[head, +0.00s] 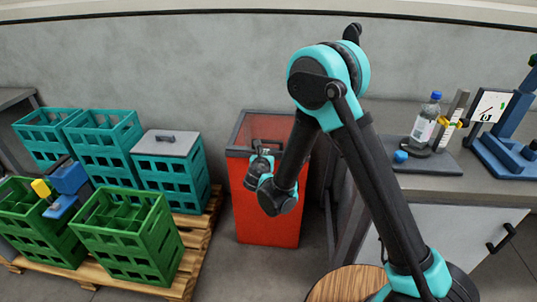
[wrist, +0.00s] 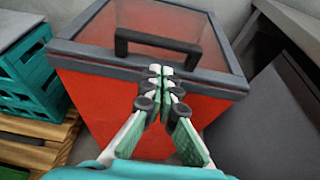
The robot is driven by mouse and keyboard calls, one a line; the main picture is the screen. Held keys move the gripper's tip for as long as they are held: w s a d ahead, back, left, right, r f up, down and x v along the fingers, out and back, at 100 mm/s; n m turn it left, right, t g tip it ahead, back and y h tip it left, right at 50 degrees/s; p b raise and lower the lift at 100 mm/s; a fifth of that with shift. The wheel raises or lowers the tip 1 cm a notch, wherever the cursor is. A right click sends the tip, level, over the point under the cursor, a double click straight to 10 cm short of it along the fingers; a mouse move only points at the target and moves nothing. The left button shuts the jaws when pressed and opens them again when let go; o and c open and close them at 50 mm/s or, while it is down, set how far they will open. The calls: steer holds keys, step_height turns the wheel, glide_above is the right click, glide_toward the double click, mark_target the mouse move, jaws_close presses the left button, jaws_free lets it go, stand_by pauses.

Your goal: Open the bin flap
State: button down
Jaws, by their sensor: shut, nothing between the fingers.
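The red bin (head: 266,215) stands on the floor against the wall, between the crates and the counter. Its flap (wrist: 180,32) is a see-through panel in a dark frame on top, and it lies closed. A dark bar handle (wrist: 157,44) stands up from the flap near its front edge. My gripper (wrist: 160,70) is shut and empty, with its fingertips at the bin's front rim, just in front of the handle in the wrist view. I cannot tell whether they touch the rim. In the head view my gripper (head: 262,158) partly hides the bin's front and the handle.
Teal crates (head: 105,135) and green crates (head: 128,228) stand on a wooden pallet (head: 150,283) at left. At right is a counter (head: 460,187) with a bottle (head: 426,120) and a blue labelling device (head: 505,150).

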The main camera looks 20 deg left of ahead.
steer(key=x, duration=0.7)
steer(key=shift+r, duration=0.15)
